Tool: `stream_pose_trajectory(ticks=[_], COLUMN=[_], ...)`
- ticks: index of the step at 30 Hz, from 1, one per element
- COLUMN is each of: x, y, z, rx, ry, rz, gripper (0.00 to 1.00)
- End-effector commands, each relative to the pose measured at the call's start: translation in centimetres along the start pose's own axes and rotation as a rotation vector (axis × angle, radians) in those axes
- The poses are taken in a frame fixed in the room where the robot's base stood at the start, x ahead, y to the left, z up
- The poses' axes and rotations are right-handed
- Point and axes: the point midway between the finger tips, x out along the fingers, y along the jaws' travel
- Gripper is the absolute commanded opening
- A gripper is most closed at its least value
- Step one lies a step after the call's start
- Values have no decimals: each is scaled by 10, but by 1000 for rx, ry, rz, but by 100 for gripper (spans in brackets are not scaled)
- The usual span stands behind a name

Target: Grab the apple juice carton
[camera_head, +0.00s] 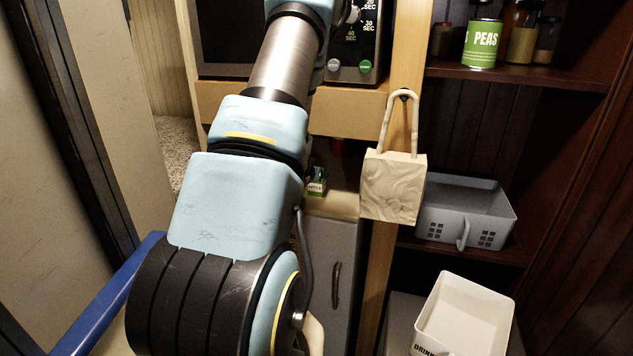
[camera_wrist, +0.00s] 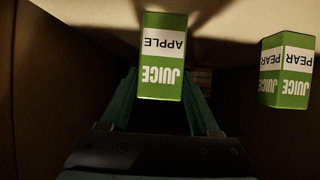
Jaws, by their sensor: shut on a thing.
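The apple juice carton (camera_wrist: 160,60) is green and white and shows upside down in the middle of the wrist view. My gripper (camera_wrist: 163,78) has its teal fingers on both sides of the carton and is shut on it. I cannot tell whether the carton touches the pale surface (camera_wrist: 90,25) by it. In the head view a small part of a green and white carton (camera_head: 317,187) shows beside my arm, in the shelf gap under the microwave. My arm hides my gripper in the head view.
A pear juice carton (camera_wrist: 286,70) stands apart, to the right in the wrist view. A grey basket (camera_head: 465,208), a white bin (camera_head: 463,315) and a peas can (camera_head: 482,43) are on the right.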

Motion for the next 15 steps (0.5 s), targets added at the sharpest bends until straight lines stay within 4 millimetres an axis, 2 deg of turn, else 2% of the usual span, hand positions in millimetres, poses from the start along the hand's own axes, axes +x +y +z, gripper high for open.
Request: stream_pose_trajectory(ticks=[2, 15], x=[0, 0], y=[0, 0], z=[0, 0], rx=[0, 0], ry=[0, 0], rz=[0, 0], gripper=[48, 0])
